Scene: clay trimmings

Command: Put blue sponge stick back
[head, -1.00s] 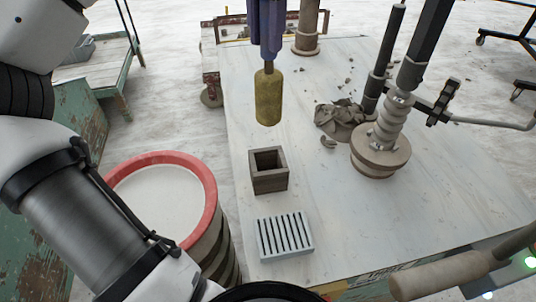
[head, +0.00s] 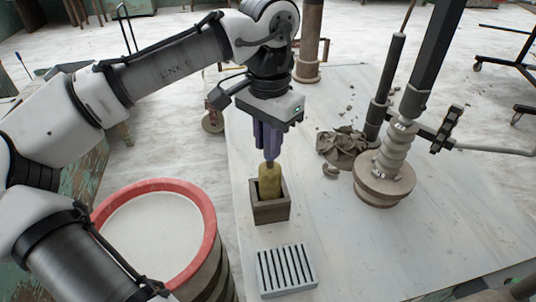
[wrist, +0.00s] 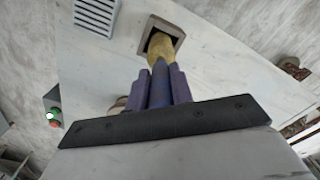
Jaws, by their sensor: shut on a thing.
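The blue sponge stick has a yellow sponge head (head: 269,180) and a thin handle. My gripper (head: 269,152), with purple-blue fingers, is shut on its handle and holds it upright, head down. The lower part of the sponge is inside the square dark wooden box (head: 270,212) on the table; its lower end is hidden by the box wall. In the wrist view the sponge (wrist: 160,46) reaches into the opening of the box (wrist: 178,32). I cannot tell whether it touches the bottom.
A light slotted rack (head: 286,270) lies in front of the box on the white table (head: 350,240). A red-rimmed drum (head: 207,215) stands to the left. Clay trimmings (head: 343,147) and a stacked clay piece (head: 384,182) are at the right. Table room right of the box is clear.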

